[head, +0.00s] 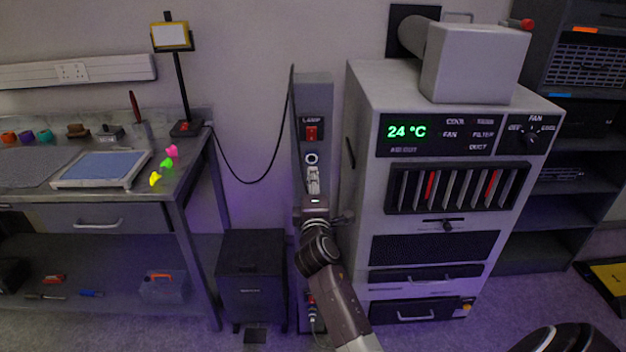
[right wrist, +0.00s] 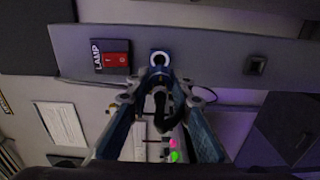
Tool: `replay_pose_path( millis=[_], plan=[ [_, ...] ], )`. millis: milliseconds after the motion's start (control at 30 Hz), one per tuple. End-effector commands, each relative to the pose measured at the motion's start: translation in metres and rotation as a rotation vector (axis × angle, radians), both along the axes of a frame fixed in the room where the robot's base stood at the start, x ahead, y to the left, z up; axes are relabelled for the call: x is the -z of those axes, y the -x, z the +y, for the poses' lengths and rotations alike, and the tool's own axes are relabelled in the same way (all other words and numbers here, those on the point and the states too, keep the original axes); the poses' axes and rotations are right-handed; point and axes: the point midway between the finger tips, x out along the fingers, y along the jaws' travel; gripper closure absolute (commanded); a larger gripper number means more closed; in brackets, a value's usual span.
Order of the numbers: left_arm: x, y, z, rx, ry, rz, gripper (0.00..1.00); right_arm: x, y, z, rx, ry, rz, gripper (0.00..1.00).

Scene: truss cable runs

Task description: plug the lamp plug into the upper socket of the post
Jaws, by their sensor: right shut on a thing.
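The grey post (head: 318,95) stands upright between the workbench and the cabinet. The upper socket (head: 311,158), a round ring, sits just below the red lamp switch (head: 311,132); in the right wrist view the socket (right wrist: 159,57) has a blue rim. My right gripper (head: 313,182) is in front of the post, just below that socket in the picture. Its fingers are shut on the dark lamp plug (right wrist: 160,100), which points at the socket. Its tip overlaps the lower rim; I cannot tell whether it touches or enters. My left gripper is out of view.
A square port (right wrist: 255,65) is farther along the post. The desk lamp (head: 180,75) stands on the workbench (head: 190,150), with a black cable (head: 250,182) hanging toward the post. The grey cabinet (head: 375,250) is close on the right, a dark bin (head: 250,275) on the left.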

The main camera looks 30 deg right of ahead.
Motion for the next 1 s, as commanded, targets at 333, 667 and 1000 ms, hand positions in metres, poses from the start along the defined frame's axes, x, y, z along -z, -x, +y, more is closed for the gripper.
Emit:
replay_pose_path(
  millis=[333,667,1000],
  plan=[
    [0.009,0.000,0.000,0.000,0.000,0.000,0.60,0.000,-0.022,-0.014,0.000,0.002,-0.003,1.00],
    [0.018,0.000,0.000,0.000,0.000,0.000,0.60,0.000,-0.045,-0.027,0.000,0.002,-0.003,1.00],
    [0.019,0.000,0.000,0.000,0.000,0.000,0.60,-0.001,-0.050,-0.031,0.000,0.000,-0.002,1.00]
  ],
)
